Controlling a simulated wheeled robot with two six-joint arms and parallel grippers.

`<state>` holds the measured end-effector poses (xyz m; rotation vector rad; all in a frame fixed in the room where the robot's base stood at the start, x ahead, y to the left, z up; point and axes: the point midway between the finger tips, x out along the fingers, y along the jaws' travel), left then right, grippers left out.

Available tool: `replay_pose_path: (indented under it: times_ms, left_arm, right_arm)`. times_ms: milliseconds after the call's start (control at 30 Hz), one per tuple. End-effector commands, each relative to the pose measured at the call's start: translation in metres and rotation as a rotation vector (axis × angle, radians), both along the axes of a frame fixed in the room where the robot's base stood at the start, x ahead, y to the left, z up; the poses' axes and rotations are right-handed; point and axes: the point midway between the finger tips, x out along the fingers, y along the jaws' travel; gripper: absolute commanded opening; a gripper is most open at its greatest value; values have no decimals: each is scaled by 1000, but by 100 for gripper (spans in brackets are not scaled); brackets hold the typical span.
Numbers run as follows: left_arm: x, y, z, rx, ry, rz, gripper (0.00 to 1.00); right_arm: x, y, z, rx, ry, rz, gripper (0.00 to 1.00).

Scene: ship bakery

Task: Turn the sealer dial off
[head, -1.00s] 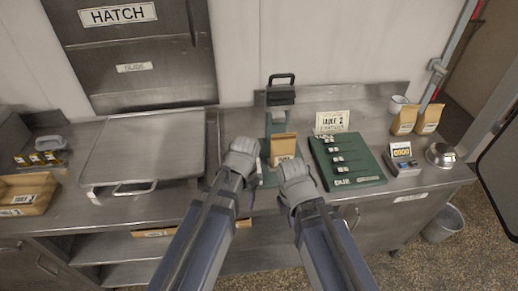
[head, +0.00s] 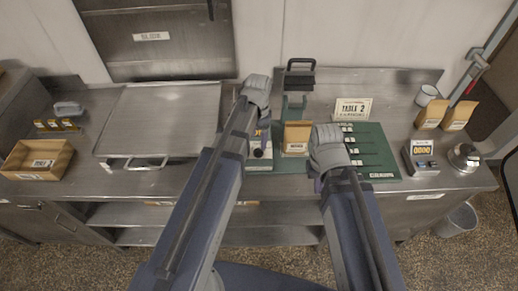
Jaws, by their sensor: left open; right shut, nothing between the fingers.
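The sealer (head: 294,106) is a green stand with a black handled press (head: 298,76) on top, at the back of the steel counter. A brown paper bag (head: 297,137) stands upright in front of it. A small pale panel with a dark round knob, likely the sealer dial (head: 258,153), shows at the left of the green base, partly hidden by my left arm. My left gripper (head: 257,84) is open, above and left of the sealer, apart from the dial. My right gripper (head: 327,138) is shut and empty, right of the bag, over the edge of the green board.
A green board (head: 375,154) with several small tags lies to the right, a "TABLE 2" card (head: 352,109) behind it. Further right are a small digital device (head: 421,160), a metal bowl (head: 463,158) and brown bags (head: 432,115). A steel lidded unit (head: 160,120) is left.

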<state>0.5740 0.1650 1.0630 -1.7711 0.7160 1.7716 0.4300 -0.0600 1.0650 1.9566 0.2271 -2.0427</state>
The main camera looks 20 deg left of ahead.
Motion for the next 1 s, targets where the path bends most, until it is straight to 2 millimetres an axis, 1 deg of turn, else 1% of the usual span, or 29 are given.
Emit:
replay_pose_path:
  times_ms: [33,300,400,500,600,867,933,1000]
  left_arm:
    - [0,0,-10,0,0,0,76]
    - [0,0,-44,0,0,1,76]
    - [0,0,-57,0,0,1,76]
    - [0,0,-65,0,0,1,76]
    - [0,0,-68,0,0,1,76]
    - [0,0,-67,0,0,1,76]
    - [0,0,-67,0,0,1,70]
    - [0,0,-67,0,0,1,62]
  right_arm:
    - [0,0,-10,0,0,1,0]
    - [0,0,-44,-1,0,5,0]
    - [0,0,-57,-1,0,5,0]
    - [0,0,-65,-1,0,4,0]
    - [0,0,-68,-1,0,4,0]
    - [0,0,-67,-1,0,4,0]
    - [0,0,-67,-1,0,4,0]
    - [0,0,-67,-1,0,4,0]
